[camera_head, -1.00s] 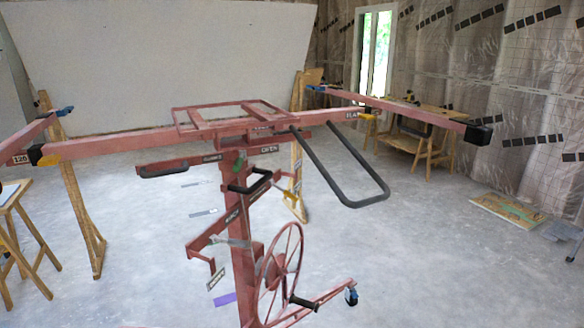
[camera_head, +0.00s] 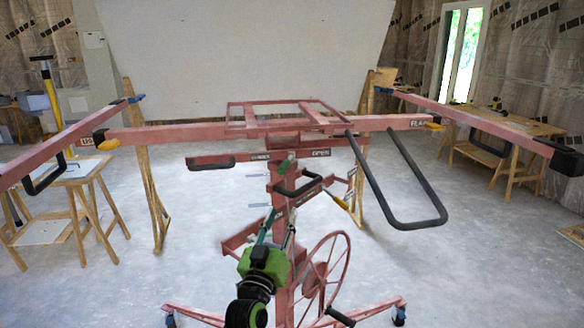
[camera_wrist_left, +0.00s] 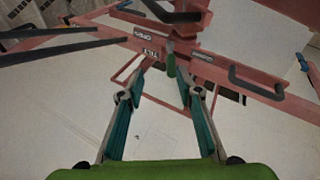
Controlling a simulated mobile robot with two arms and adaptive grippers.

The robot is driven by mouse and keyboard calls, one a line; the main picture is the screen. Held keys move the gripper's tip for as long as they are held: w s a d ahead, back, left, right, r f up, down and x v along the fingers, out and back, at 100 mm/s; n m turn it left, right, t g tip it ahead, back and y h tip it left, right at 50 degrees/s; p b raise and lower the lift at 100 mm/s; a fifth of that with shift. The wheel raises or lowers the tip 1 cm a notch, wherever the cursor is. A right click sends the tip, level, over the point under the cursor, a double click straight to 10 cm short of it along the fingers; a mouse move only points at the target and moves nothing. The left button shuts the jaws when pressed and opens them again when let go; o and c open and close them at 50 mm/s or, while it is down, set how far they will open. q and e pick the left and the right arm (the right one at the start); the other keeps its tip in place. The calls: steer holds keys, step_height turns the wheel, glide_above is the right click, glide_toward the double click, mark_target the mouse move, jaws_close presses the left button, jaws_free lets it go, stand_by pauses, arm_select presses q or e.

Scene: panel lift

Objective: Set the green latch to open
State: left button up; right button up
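The green latch (camera_head: 286,162) is a small green handle near the top of the red lift's column, between a smudged label on its left and the OPEN label (camera_head: 320,153) on its right. It tilts slightly to the upper right. My left gripper (camera_head: 277,222) is below and nearer than the latch, pointing up at it, with fingers apart and empty. In the left wrist view the latch (camera_wrist_left: 171,66) shows just beyond the gap between the open teal-padded fingers (camera_wrist_left: 162,84); I see no contact. My right gripper is not in view.
Just below the latch is a black handle (camera_head: 298,186). A large black loop bar (camera_head: 398,185) juts toward me on the right. The spoked wheel (camera_head: 324,270) stands right of my left gripper. Red arms (camera_head: 170,134) spread above. Sawhorses and tables stand farther off.

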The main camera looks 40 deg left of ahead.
mark_target(283, 168)
arm_select(q)
steer(key=w+a+r+p, duration=0.1)
steer(key=w+a+r, duration=0.1)
steer(key=w, duration=0.1)
steer(key=w+a+r+n+y+p, duration=0.1)
steer(key=w+a+r, duration=0.2)
steer(key=w+a+r+y+p, duration=0.1)
steer(key=w+a+r+p, duration=0.1)
steer(key=w, duration=0.1)
steer(key=shift+w+a+r, duration=0.15)
steer(key=shift+a+r, duration=0.2)
steer(key=shift+a, duration=0.05)
steer(key=shift+w+a+r, duration=0.1)
steer(key=shift+w+a, duration=0.2)
steer(key=shift+w, duration=0.15)
jaws_close()
